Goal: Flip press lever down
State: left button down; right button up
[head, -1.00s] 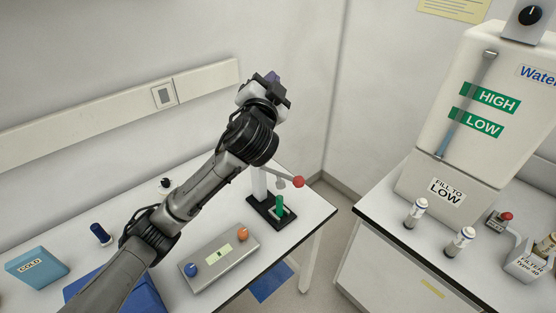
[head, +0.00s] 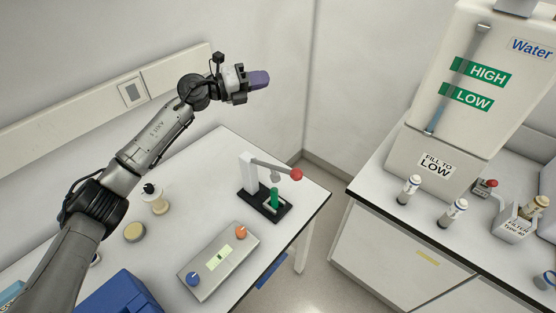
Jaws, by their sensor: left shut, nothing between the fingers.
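The press (head: 247,176) is a white upright on a black base, standing on the left table near its right corner. Its grey lever (head: 272,167) reaches right, nearly level and tilted slightly down, and ends in a red ball knob (head: 296,174). A green tube-like piece (head: 275,197) stands on the base under the lever. My left gripper (head: 261,79) has purple-tipped fingers, is shut and empty, and hangs in the air above and behind the press, apart from the lever. My right gripper is not in view.
A grey box with blue and orange knobs (head: 218,262) lies in front of the press. A blue case (head: 121,296) and a small bottle (head: 158,202) stand to its left. A water tank (head: 468,98) and vials stand on the right counter (head: 385,206), across a floor gap.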

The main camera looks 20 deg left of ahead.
aim_at(291, 171)
pick_arm(q)
jog(key=s+f+m+g+y, duration=0.2)
jog(key=s+f+m+g, duration=0.2)
jog(key=s+f+g, duration=0.5)
jog(key=f+g, duration=0.1)
jog(key=g, duration=0.1)
jog(key=shift+s+a+f+g, duration=0.15)
jog(key=shift+a+f+g, duration=0.15)
jog(key=shift+f, duration=0.1)
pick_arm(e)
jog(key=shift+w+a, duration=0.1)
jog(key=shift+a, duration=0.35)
pick_arm(q)
jog(key=shift+d, duration=0.1)
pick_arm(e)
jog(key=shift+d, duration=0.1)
pick_arm(q)
jog(key=p+x, duration=0.2)
jog(key=x, duration=1.2)
jog(key=shift+a+f+p, duration=0.15)
jog(key=shift+a+p, duration=0.05)
jog(key=shift+p, duration=0.15)
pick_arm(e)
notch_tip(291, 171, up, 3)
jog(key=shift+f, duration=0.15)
pick_arm(q)
jog(key=shift+f, duration=0.1)
